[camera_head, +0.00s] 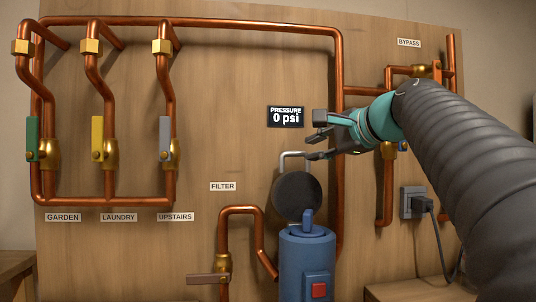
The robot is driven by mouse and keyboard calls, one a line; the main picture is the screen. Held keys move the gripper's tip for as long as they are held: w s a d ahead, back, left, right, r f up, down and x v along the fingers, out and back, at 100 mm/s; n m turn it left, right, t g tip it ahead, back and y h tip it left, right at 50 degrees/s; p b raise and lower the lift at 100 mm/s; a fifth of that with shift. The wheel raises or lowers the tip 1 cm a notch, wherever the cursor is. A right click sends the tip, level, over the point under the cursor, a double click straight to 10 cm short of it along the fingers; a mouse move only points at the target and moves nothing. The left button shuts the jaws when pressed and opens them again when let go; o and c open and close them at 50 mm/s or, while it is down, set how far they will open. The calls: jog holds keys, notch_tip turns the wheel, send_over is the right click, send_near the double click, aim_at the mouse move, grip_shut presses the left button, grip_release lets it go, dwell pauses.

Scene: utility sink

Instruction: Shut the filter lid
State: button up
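The filter is a blue cylindrical housing (300,262) at the bottom centre, with a red button (319,290) on its front. Its round dark lid (297,197) stands raised behind the top of the housing, so the filter is open. A blue piece (307,221) sticks up from the housing top in front of the lid. A light grey loop handle (291,154) shows at the lid's upper edge. My gripper (313,147) is open, with its fingers pointing left. Its lower fingertip is close to the handle; I cannot tell whether they touch.
A pressure display (286,117) reads 0 psi above the handle. Copper pipes (337,190) run on the wooden board near the gripper. A brown-handled valve (208,279) sits left of the housing. An outlet with a plug (412,203) is at right, beside my arm.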

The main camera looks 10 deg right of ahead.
aim_at(300, 154)
jog(key=x, duration=0.6)
jog(key=shift+w+a, duration=0.15)
jog(key=shift+w, duration=0.2)
grip_shut()
jog(key=shift+a, duration=0.1)
jog(key=shift+s+f, duration=0.15)
